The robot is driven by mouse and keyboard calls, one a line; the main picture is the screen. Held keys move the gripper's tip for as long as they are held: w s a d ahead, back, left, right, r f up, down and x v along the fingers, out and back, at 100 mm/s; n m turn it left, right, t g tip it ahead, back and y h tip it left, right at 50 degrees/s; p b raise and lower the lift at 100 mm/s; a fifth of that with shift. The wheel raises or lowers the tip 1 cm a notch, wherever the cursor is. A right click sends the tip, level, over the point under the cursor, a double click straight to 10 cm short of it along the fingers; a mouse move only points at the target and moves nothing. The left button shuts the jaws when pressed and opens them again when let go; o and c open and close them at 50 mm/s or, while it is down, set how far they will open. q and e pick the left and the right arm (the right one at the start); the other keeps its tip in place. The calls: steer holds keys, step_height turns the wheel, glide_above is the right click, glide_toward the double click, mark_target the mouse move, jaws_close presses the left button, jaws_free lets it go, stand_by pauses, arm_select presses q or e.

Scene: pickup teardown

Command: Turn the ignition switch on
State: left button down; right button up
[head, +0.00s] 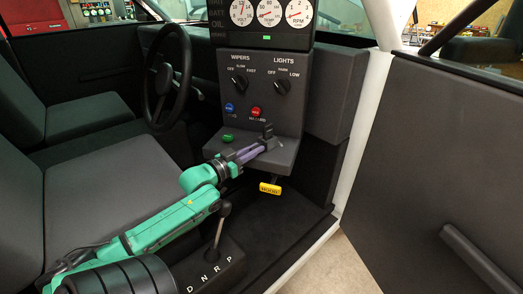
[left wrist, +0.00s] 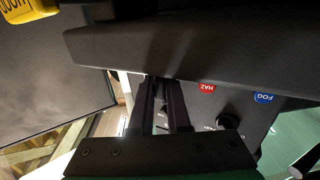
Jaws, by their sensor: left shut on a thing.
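The ignition switch (head: 267,131) appears as a small black upright piece on the sloping ledge at the foot of the dark console. My left gripper (head: 259,149) reaches it from the left, and its purple-grey fingers are shut at the switch. The fingers hide the lower part of the switch. In the left wrist view my left gripper (left wrist: 163,88) shows as two dark fingers close together, with their tips against the ledge. What lies between them is too dark to make out there. My right gripper is in neither view.
The console (head: 240,62) carries wiper and light knobs, a blue button (head: 229,107), a red hazard button (head: 255,113) and a green piece (head: 228,138). A yellow hood handle (head: 270,188) hangs below. The gear lever (head: 222,222), steering wheel (head: 165,78) and open door (head: 440,170) surround my arm.

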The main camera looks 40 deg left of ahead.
arm_select(q)
steer(key=shift+a+m+h+p, duration=0.3)
steer(key=shift+m+h+p, duration=0.35)
steer(key=shift+h, duration=0.35)
steer(key=shift+a+m+h+p, duration=0.3)
steer(key=shift+m+h+p, duration=0.2)
steer(key=shift+h, duration=0.2)
steer(key=shift+g, duration=0.3)
steer(key=c, duration=0.9)
jaws_free()
steer(key=shift+w, duration=0.1)
